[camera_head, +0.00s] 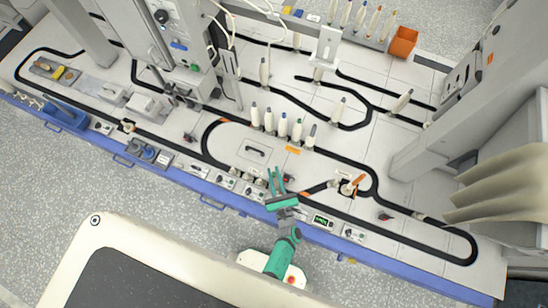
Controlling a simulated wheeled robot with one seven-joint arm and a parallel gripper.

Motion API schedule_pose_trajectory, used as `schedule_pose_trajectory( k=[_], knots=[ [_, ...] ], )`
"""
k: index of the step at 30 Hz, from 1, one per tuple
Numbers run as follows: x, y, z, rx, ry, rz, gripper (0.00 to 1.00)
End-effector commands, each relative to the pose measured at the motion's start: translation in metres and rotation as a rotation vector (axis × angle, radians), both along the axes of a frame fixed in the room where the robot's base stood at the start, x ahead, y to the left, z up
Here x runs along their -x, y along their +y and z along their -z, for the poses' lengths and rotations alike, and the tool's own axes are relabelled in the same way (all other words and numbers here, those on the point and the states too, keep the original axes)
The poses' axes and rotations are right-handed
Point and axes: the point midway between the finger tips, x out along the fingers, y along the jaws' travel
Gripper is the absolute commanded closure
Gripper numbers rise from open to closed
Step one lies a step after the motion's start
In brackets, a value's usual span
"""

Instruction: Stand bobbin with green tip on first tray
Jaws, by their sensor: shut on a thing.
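My green gripper (276,174) is over the near side of the machine bed, in front of a standing row of bobbins. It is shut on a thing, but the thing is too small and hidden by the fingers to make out. The row has several cream bobbins with coloured tips, among them one at its left end (254,115), one in the middle (283,126) and one at its right end (310,137). The tips are too small for me to tell surely which is green. I cannot tell which tray is the first.
A black track winds over the white bed (225,145). Controls and a green display (321,221) line the near edge. More bobbins (338,109) stand farther back, near an orange bin (403,41). Tall grey machine columns rise at left and right.

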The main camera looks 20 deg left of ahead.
Motion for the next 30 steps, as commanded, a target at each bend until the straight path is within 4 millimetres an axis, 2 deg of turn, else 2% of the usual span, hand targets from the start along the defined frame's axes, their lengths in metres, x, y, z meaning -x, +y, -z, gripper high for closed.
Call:
schedule_pose_trajectory(
  k=[23,24,25,30],
  knots=[
    [0.0001,-0.0002,0.0077,-0.001,0.0,0.001,1.0],
    [0.0001,-0.0002,0.0077,-0.001,0.0,0.001,0.79],
    [0.0001,-0.0002,0.0077,-0.001,0.0,0.001,0.76],
    [0.0001,-0.0002,0.0077,-0.001,0.001,0.001,0.76]
  ],
)
